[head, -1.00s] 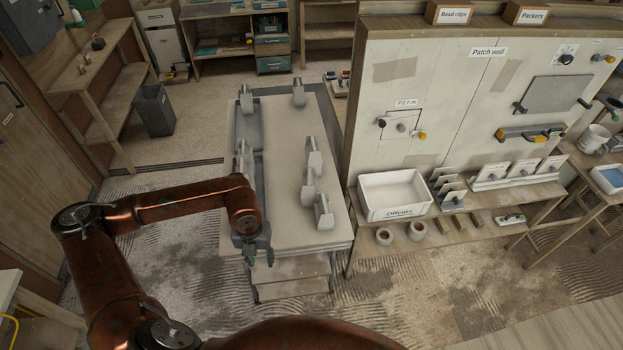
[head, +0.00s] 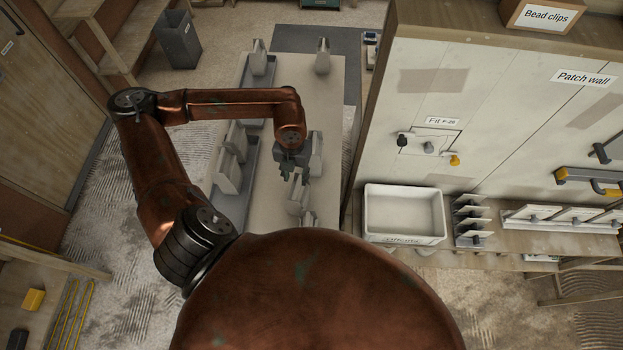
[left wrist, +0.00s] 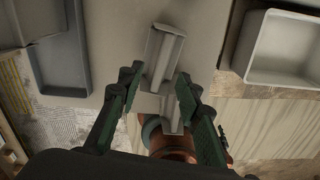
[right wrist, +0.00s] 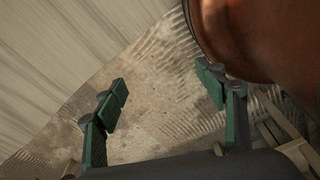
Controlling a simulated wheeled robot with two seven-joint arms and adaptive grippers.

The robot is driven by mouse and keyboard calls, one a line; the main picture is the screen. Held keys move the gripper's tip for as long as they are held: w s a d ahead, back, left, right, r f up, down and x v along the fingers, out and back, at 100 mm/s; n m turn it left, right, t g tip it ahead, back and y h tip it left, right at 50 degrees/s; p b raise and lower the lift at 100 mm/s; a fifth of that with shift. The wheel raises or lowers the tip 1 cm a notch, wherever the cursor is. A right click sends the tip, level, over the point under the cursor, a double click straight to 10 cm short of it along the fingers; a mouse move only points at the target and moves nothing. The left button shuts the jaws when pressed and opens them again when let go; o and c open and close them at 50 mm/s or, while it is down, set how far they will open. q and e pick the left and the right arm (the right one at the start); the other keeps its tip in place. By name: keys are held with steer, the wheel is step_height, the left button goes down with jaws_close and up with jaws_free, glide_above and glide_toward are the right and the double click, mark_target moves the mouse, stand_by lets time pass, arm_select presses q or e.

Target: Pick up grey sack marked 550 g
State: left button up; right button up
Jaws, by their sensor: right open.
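Several pale grey sacks stand on a long table (head: 277,205); no weight marking is readable, so I cannot tell which is the 550 g one. My left gripper (head: 295,176) is over the table's right side, beside one sack (head: 316,158) and just above another sack (head: 298,199). In the left wrist view its fingers are open and apart, with a sack (left wrist: 164,58) beyond the tips and another pale sack (left wrist: 157,104) between the fingers in the picture. Contact cannot be told. My right gripper (right wrist: 163,79) is open and empty above the floor.
A grey tray (left wrist: 66,75) lies along the table's left side, with sacks in it. A white offcuts tub (head: 404,238) stands on a bench to the right. The patch wall (head: 480,110) rises close by. Two more sacks (head: 259,60) (head: 322,57) stand at the far end.

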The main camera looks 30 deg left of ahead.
mark_target(297, 187)
arm_select(q)
steer(key=shift+w+f, duration=0.15)
steer(key=shift+w, duration=0.05)
steer(key=shift+a+f, duration=0.1)
steer(key=shift+f, duration=0.25)
steer(key=shift+s+f, duration=0.15)
steer(key=shift+f, duration=0.7)
steer(key=f, duration=0.2)
steer(key=f+p, duration=0.1)
steer(key=f, duration=0.2)
steer(key=shift+s+d+p, duration=0.1)
steer(key=shift+d+p, duration=0.1)
steer(key=shift+p, duration=0.1)
arm_select(e)
steer(key=shift+s+d+r, duration=0.2)
steer(key=shift+r, duration=0.2)
steer(key=shift+s+d+r, duration=0.15)
steer(key=shift+d+r, duration=0.05)
steer(key=shift+r, duration=0.2)
arm_select(q)
steer(key=shift+c, duration=0.3)
steer(key=c, duration=0.5)
jaws_close()
arm_select(e)
steer(key=shift+s+a, duration=0.15)
steer(key=shift+a, duration=0.2)
